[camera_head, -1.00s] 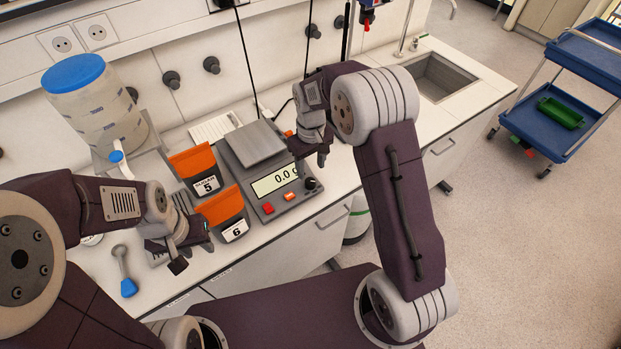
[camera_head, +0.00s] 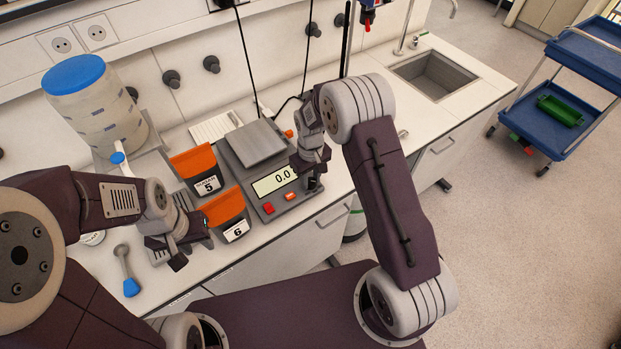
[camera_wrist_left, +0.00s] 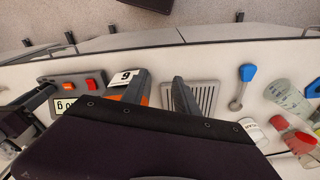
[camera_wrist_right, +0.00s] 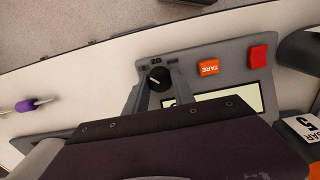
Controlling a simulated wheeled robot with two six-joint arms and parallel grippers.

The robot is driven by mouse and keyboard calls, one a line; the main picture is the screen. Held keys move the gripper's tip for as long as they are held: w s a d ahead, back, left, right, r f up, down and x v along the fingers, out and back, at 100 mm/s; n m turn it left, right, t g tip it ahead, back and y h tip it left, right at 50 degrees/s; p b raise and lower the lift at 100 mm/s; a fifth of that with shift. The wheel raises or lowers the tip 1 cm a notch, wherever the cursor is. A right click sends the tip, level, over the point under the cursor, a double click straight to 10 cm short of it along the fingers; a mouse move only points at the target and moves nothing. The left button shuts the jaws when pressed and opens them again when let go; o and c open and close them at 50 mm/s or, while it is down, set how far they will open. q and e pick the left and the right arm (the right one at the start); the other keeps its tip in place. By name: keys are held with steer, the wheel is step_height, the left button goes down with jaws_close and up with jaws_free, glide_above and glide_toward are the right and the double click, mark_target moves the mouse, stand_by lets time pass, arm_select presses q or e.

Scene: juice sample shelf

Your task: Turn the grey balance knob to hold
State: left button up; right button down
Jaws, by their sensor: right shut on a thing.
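The dark grey balance knob (camera_wrist_right: 159,77) is on the front panel of the balance (camera_head: 262,160), at its right end. It has a light pointer line and small labels around it, too small to read surely. My right gripper (camera_head: 314,183) is shut on the knob, with one finger on each side in the right wrist view (camera_wrist_right: 158,84). In the head view the gripper mostly hides the knob. The balance display (camera_head: 274,181) reads about 0.0. My left gripper (camera_head: 182,252) is open and empty, its fingers apart over the bench in the left wrist view (camera_wrist_left: 162,88).
Orange bins marked 5 (camera_head: 196,164) and 6 (camera_head: 226,209) stand left of the balance. An orange TARE button (camera_wrist_right: 208,67) and a red button (camera_wrist_right: 258,56) are beside the knob. A blue-handled scoop (camera_head: 131,287) lies at the front left. A large blue-lidded jar (camera_head: 97,115) stands behind.

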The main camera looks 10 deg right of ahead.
steer(key=m, duration=0.4)
steer(key=shift+m, duration=0.3)
steer(key=m, duration=0.4)
steer(key=shift+m, duration=0.3)
steer(key=m, duration=0.4)
steer(key=shift+w+m+p, duration=0.1)
steer(key=shift+m+p, duration=0.2)
steer(key=shift+m, duration=2)
steer(key=shift+r, duration=0.1)
steer(key=c, duration=1.1)
jaws_free()
steer(key=shift+o, duration=0.2)
